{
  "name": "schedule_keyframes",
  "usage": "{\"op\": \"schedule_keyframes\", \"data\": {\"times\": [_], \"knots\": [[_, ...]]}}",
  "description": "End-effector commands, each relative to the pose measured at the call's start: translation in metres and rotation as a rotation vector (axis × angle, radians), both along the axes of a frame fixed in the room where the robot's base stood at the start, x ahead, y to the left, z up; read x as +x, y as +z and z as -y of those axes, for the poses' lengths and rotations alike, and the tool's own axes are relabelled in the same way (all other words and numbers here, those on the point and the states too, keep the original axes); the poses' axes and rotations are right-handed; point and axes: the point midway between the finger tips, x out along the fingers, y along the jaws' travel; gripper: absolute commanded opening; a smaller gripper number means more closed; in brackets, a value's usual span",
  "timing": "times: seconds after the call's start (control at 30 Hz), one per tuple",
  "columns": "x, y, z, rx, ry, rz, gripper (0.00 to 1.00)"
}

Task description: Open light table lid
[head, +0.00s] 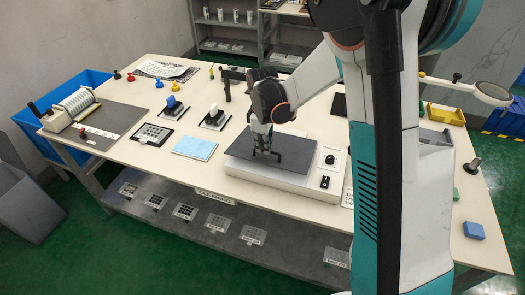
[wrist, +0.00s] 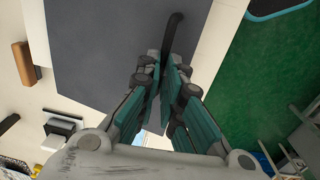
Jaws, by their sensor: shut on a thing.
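The light table (head: 262,177) is a low white box on the bench, with a dark grey lid (head: 296,152) lying flat over its top. The lid also fills much of the upper wrist view (wrist: 100,45). A black curved handle (wrist: 172,30) shows at the lid's edge in the wrist view. My gripper (head: 265,150) is over the lid's front-left part, pointing down. In the wrist view my gripper (wrist: 165,70) has its teal fingers close together, shut on the handle. The fingers hide the lower part of the handle.
A control panel with a black knob (head: 329,160) is on the light table's right. A light blue pad (head: 195,147) and two stamp-like blocks lie left of it. A magnifier (head: 492,93) and yellow bin (head: 445,114) stand at the right. The bench front strip is clear.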

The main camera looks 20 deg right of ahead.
Motion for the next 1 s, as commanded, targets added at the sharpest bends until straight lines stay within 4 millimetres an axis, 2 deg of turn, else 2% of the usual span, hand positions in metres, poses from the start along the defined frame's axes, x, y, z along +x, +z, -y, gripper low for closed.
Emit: {"op": "schedule_keyframes", "data": {"times": [0.03,0.2,0.5,0.77,1.0], "knots": [[0.006,0.013,0.004,-0.002,-0.001,0.002,0.00],[0.023,0.041,0.018,-0.003,-0.003,0.005,0.00],[0.063,0.079,0.047,-0.007,-0.004,0.008,0.00],[0.102,0.098,0.078,-0.009,-0.006,0.008,0.00],[0.140,0.105,0.107,-0.009,-0.006,0.007,0.00]]}}
